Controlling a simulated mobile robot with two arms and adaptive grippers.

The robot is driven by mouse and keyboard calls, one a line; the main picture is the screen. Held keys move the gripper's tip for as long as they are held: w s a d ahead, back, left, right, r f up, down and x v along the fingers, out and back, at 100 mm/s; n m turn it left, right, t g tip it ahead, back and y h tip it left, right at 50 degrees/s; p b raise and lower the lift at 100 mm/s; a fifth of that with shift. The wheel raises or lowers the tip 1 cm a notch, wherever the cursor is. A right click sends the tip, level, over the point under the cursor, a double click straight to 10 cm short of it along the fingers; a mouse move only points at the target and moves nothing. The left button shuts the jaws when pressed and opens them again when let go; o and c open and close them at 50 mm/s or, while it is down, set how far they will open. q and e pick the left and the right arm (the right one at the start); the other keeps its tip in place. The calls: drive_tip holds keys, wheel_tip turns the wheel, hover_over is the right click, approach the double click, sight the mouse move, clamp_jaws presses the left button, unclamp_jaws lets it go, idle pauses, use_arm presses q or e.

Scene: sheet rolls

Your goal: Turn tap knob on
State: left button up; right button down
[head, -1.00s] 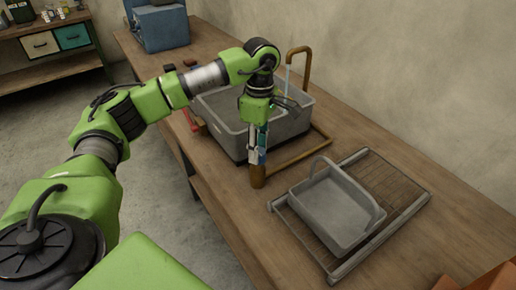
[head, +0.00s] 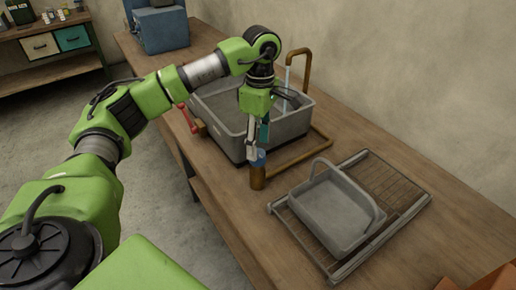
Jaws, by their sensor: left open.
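The tap is a brown pipe with a hooked spout (head: 306,62) behind the grey basin. A pale blue streak, like water, hangs below the spout. The pipe runs around the basin to a short upright end (head: 257,178) at the table's front. A small blue part (head: 259,158), seemingly a knob, sits on top of that end. A red handle (head: 187,118) on a brass-like fitting stands at the basin's left. My left gripper (head: 257,152) points down at the blue part, open, with its fingertips close to it. Whether they touch it is hidden. My right gripper is out of view.
The grey basin (head: 222,118) stands just behind my left gripper. A grey handled basket (head: 333,212) sits on a wire rack (head: 408,190) to the right. A blue box (head: 162,28) is at the table's far end. Bare tabletop lies between the pipe and the rack.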

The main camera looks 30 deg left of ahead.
sight(259, 151)
use_arm(q)
wheel_tip(259, 151, up, 9)
drive_tip(key=shift+w+r, duration=0.15)
drive_tip(key=shift+w, duration=0.1)
idle(0.5)
